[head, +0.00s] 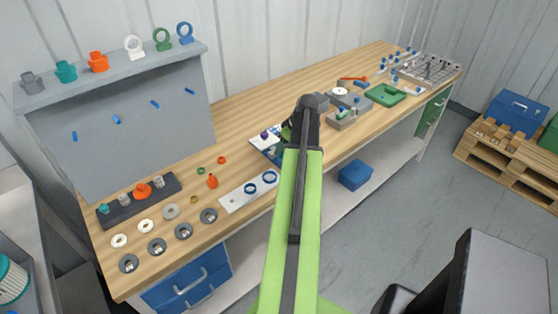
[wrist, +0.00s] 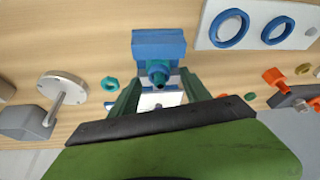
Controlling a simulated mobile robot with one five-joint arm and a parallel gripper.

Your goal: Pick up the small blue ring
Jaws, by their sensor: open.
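The small blue ring (head: 250,188) lies on a white plate (head: 231,203) near the front edge of the workbench, beside a larger blue ring (head: 269,177). In the wrist view the small ring (wrist: 278,30) and the larger ring (wrist: 229,28) show at the upper right, on the white plate (wrist: 207,39). My gripper (wrist: 160,92) is open, its two green fingers spread on either side of a blue block (wrist: 158,42) with a round fitting. It is apart from both rings. In the head view my arm hides most of the gripper.
A blue-and-white piece (head: 268,144) sits just behind the plate. A grey panel (head: 140,125) stands at the back left. Bare wood (head: 245,105) lies behind.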

